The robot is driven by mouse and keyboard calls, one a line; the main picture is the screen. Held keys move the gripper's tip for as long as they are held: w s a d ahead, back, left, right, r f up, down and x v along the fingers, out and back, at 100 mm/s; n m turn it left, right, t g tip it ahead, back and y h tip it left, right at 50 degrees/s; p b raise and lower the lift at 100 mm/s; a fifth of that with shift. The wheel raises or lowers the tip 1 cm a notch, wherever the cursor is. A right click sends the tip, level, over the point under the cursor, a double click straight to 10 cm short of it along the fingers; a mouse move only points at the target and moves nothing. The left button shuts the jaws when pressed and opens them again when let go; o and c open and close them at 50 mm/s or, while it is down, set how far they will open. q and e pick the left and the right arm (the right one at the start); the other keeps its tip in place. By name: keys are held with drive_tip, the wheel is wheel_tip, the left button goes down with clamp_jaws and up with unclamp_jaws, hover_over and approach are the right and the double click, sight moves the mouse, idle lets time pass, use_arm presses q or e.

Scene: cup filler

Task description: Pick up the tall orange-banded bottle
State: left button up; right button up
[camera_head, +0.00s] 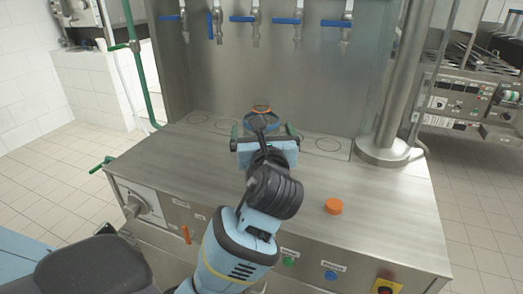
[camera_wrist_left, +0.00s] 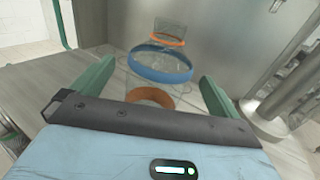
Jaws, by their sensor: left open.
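A clear bottle (camera_head: 261,109) with an orange band stands at the back of the metal counter, below the taps. In the left wrist view it shows its orange band (camera_wrist_left: 168,40) above a wide blue band (camera_wrist_left: 160,65). A lower orange ring (camera_wrist_left: 150,97) shows nearer the gripper; I cannot tell whether it is the same bottle's. My left gripper (camera_head: 264,131) is open, with its green fingers on either side of the lower ring in the wrist view. It hides most of the bottle in the head view. Contact cannot be told. My right gripper is not in view.
Several blue-handled taps (camera_head: 254,20) hang from the back panel. A thick metal post (camera_head: 397,90) stands at the back right. The counter's left part is clear.

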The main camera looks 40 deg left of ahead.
use_arm(q)
drive_tip(key=x, duration=0.4)
drive_tip(key=shift+w+a+f, duration=0.1)
drive_tip(key=shift+f, duration=0.05)
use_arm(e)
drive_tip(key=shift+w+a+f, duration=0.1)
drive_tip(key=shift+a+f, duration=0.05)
use_arm(q)
drive_tip(key=c, duration=1.3)
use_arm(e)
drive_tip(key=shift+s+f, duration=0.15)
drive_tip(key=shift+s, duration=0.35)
use_arm(q)
drive_tip(key=shift+o, duration=0.2)
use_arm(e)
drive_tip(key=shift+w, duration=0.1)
